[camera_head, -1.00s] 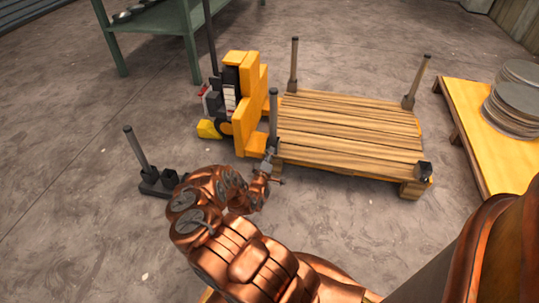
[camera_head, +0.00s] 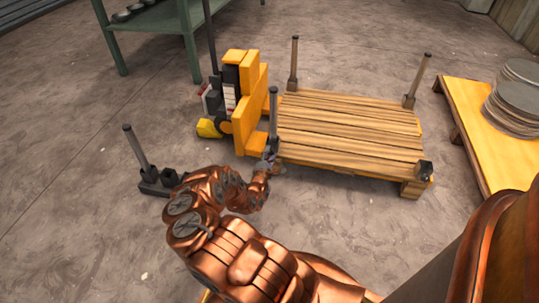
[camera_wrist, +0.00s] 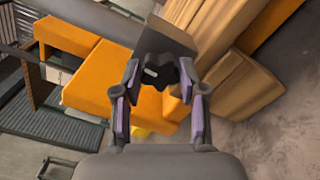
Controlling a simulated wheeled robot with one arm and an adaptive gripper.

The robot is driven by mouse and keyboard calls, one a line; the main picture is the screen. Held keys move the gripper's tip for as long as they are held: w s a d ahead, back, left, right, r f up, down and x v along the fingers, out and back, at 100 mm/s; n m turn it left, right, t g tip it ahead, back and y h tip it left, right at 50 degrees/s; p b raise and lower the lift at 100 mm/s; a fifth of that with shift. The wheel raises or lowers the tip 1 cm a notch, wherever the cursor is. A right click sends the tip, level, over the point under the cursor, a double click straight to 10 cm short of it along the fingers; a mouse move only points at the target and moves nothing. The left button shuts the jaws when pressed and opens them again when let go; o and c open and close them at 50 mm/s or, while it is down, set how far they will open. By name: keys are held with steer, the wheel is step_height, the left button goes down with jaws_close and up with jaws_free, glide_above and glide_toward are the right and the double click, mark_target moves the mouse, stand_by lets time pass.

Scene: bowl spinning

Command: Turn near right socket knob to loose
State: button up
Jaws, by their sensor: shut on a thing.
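My gripper (camera_head: 266,166) is at the near left corner of the wooden pallet (camera_head: 350,125), low beside the socket with an upright grey post (camera_head: 273,112). In the wrist view, my gripper (camera_wrist: 160,82) has its two purple-padded fingers on either side of a dark lobed knob (camera_wrist: 158,70) and is shut on it. The knob has a small white mark. In the head view my gripper hides this knob. The near right corner in the head view has a black socket (camera_head: 424,170) without a post; no gripper is near it.
A yellow pallet jack (camera_head: 240,100) stands close left of the pallet. A black base with a tilted post (camera_head: 137,150) is on the floor to the left. A yellow table (camera_head: 480,130) with stacked discs (camera_head: 515,95) is at right. Open floor lies in front.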

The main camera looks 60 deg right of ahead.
steer(key=shift+w+n, duration=0.1)
steer(key=shift+n, duration=0.4)
steer(key=o, duration=1.1)
steer(key=shift+o, duration=0.2)
steer(key=shift+a, duration=0.1)
steer(key=v, duration=1.2)
